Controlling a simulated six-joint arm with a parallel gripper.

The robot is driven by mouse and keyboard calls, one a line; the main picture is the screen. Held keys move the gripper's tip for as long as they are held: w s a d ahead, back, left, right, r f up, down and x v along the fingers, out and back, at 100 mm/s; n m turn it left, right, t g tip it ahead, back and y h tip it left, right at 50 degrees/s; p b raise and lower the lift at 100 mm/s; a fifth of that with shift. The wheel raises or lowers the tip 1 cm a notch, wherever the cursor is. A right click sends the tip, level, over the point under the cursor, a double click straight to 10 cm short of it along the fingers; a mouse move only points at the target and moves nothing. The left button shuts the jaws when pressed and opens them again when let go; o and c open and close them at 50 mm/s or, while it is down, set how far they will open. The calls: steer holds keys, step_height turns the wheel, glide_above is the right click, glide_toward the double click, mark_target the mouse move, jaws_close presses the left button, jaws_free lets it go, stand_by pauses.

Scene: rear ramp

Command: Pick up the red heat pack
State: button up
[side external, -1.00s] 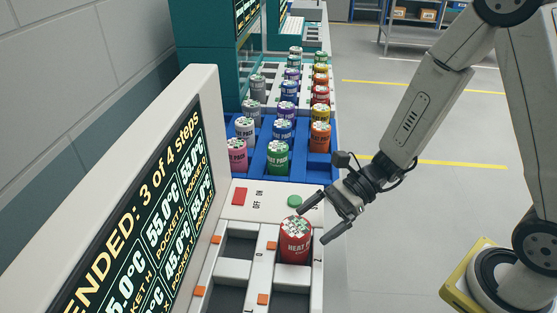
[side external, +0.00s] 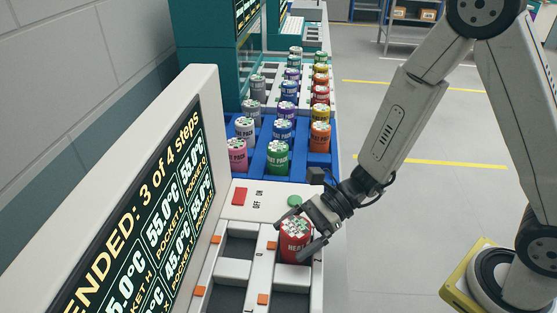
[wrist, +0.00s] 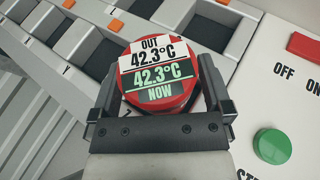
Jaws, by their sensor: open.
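The red heat pack (side external: 293,246) is a red can with a patterned top, standing upright in a pocket of the white panel in the side external view. In the wrist view the red heat pack (wrist: 160,85) shows its top with labels reading "OUT 42.3°C" and "42.3°C NOW". My gripper (side external: 296,234) is open, its fingers on either side of the can's upper part. In the wrist view my gripper (wrist: 162,92) has a finger at the left and right of the can. I cannot tell whether the fingers touch it.
Empty pockets (side external: 239,246) lie beside the can. A green button (wrist: 272,146) and a red switch (wrist: 304,46) sit on the panel nearby. A blue tray (side external: 258,163) with several coloured cans stands behind. A large tilted display (side external: 150,220) rises at the left.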

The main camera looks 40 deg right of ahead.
steer(key=shift+c, duration=0.2)
jaws_close()
steer(key=shift+r, duration=0.1)
steer(key=shift+r, duration=4.95)
